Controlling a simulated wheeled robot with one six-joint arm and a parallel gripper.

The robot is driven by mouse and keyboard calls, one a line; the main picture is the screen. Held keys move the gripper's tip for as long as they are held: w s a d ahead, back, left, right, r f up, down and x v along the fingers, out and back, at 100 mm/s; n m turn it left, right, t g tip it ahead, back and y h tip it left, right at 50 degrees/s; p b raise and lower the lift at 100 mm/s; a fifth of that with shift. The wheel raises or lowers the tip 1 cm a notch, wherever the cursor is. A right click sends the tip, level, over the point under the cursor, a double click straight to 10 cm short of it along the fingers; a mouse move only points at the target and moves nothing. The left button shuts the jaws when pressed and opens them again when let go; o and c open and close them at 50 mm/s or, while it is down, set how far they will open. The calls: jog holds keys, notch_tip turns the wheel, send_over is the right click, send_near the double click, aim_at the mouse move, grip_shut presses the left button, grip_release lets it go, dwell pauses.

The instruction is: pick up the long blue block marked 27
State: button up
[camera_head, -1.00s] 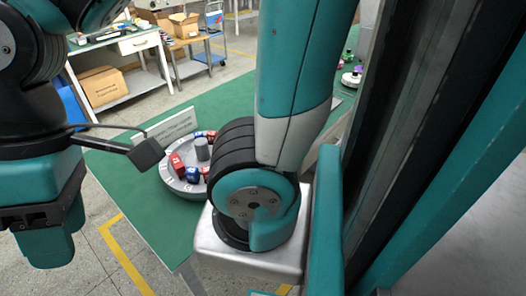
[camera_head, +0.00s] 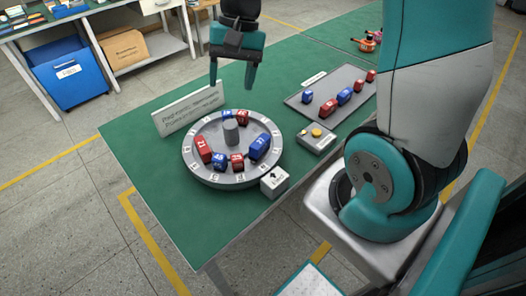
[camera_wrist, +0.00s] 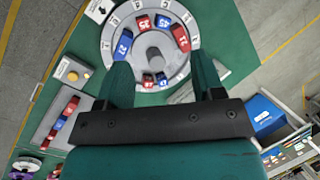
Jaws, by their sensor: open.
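The long blue block marked 27 (camera_wrist: 123,43) stands on a round grey dial (camera_wrist: 107,44). In the head view the long blue block (camera_head: 259,147) is at the right side of the dial (camera_head: 222,182); its marking is hard to read there. My gripper (camera_head: 231,84) is open and empty, pointing down above and behind the dial. In the wrist view the open fingers (camera_wrist: 162,70) straddle the near part of the dial, and the block lies beyond the left fingertip, apart from it.
A long red block (camera_head: 203,148), smaller red and blue blocks and a grey centre post (camera_head: 231,132) share the dial. A sign (camera_head: 188,108) stands behind it. A grey tray (camera_head: 330,95) with several blocks, a button box (camera_head: 317,138) and an arrow cube (camera_head: 273,182) are to the right.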

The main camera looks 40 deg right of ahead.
jog(key=w+d+f+m, duration=0.3)
jog(key=d+f+m, duration=0.55)
jog(key=d, duration=0.45)
jog(key=p, duration=0.1)
send_over(259, 141)
jog(key=d, duration=0.2)
jog(key=shift+g+y, duration=0.3)
jog(key=f, duration=1)
jog(key=shift+w+a+f, duration=0.1)
jog(key=shift+w+a, duration=0.1)
jog(key=shift+w, duration=0.2)
jog(key=shift+d+p+x, duration=0.15)
jog(key=shift+p+x, duration=0.4)
jog(key=shift+x, duration=1)
jog(key=shift+d+p+x, duration=0.15)
jog(key=shift+p+x, duration=0.4)
jog(key=shift+x, duration=1.05)
jog(key=shift+s+f, duration=0.1)
jog(key=shift+s, duration=0.1)
jog(key=c, duration=1.1)
grip_shut()
